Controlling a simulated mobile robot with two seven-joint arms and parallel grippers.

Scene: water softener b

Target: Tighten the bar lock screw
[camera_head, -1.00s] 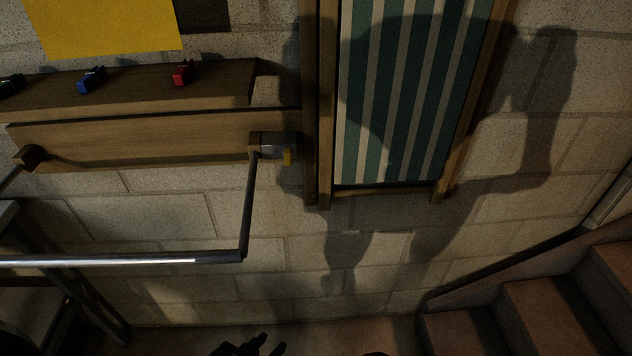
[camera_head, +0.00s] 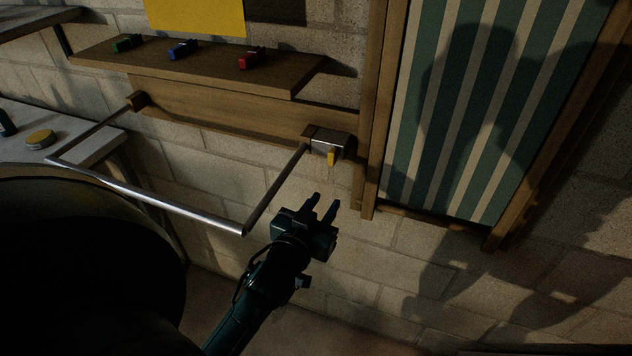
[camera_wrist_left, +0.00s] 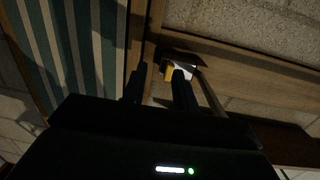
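The bar lock screw shows as a small yellow handle (camera_head: 331,158) under a grey metal block (camera_head: 331,144) at the right end of the wall plank. The bar (camera_head: 150,197) is a metal rail held out from the wall by two side arms; the right one meets the block. My left gripper (camera_head: 323,202) is open and empty, pointing up, below the yellow handle and apart from it in the head view. In the left wrist view, the yellow handle (camera_wrist_left: 169,73) shows beyond the open fingers, partly hidden by one finger. My right gripper is not in view.
A wooden shelf (camera_head: 190,66) with green, blue and red small clamps-like items is above the plank. A striped framed panel (camera_head: 470,110) stands close right of the block. A table (camera_head: 75,145) with a yellow-topped round item (camera_head: 40,139) is at left. The wall below the block is clear.

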